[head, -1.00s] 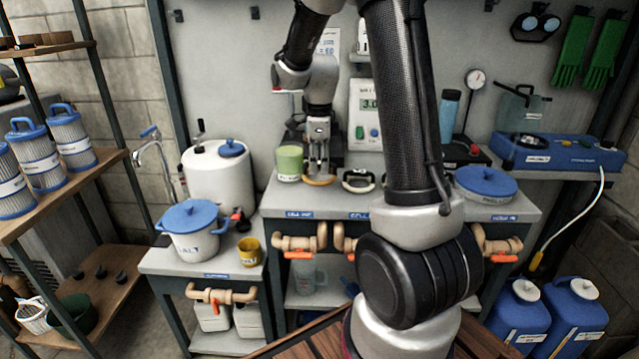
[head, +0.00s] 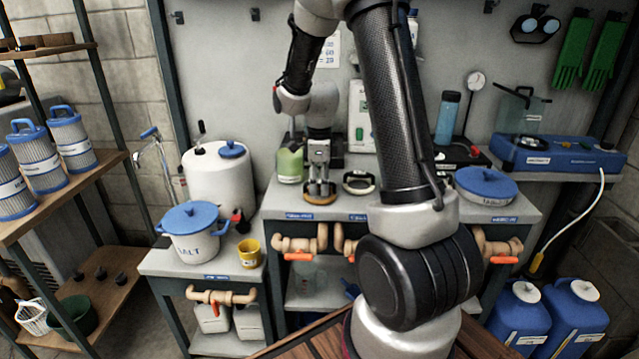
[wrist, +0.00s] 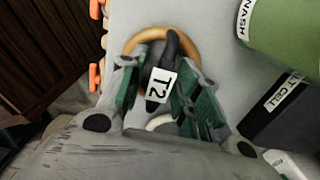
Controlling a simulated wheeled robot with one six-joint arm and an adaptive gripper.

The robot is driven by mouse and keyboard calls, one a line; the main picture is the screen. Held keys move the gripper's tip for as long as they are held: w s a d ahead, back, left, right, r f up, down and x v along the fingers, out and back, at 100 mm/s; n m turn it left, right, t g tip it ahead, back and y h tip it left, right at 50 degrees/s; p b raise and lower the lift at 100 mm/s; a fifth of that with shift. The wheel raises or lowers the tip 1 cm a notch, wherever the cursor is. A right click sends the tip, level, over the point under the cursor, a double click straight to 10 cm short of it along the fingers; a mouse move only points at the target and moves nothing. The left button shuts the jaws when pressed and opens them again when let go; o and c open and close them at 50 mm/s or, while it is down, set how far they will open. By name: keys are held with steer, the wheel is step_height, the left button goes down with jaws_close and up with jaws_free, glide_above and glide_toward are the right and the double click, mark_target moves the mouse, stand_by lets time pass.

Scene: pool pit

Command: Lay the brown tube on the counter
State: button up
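The brown tube (head: 320,198) is a tan loop with a dark bar and a white T2 label across it. It is near the counter's front edge in the head view. It also shows in the wrist view (wrist: 148,36) between and beyond my fingers. My gripper (head: 320,172) points down over it. In the wrist view my gripper (wrist: 160,95) has its fingers apart, one on each side of the dark bar. Finger contact with the bar is hard to see. The grey counter (head: 410,215) is under the loop.
A second, paler loop (head: 359,188) lies close on the right. A green container (head: 290,164) stands close on the left. A blue-lidded pot (head: 190,240) and a yellow cup (head: 249,252) stand on the lower left bench. A blue-lidded dish (head: 486,186) is at the right.

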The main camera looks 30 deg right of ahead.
mark_target(319, 182)
step_height(319, 182, up, 12)
steer(key=s+a+r+n+t, duration=0.25)
steer(key=s+r+n, duration=0.55)
steer(key=s+n, duration=0.4)
steer(key=s+a+n+t, duration=0.1)
steer(key=s+a+n, duration=0.1)
steer(key=s+n, duration=0.9)
steer(key=shift+s+a+f+n+t, duration=0.3)
steer(key=shift+s+f+n+t, duration=0.05)
steer(key=shift+n, duration=0.55)
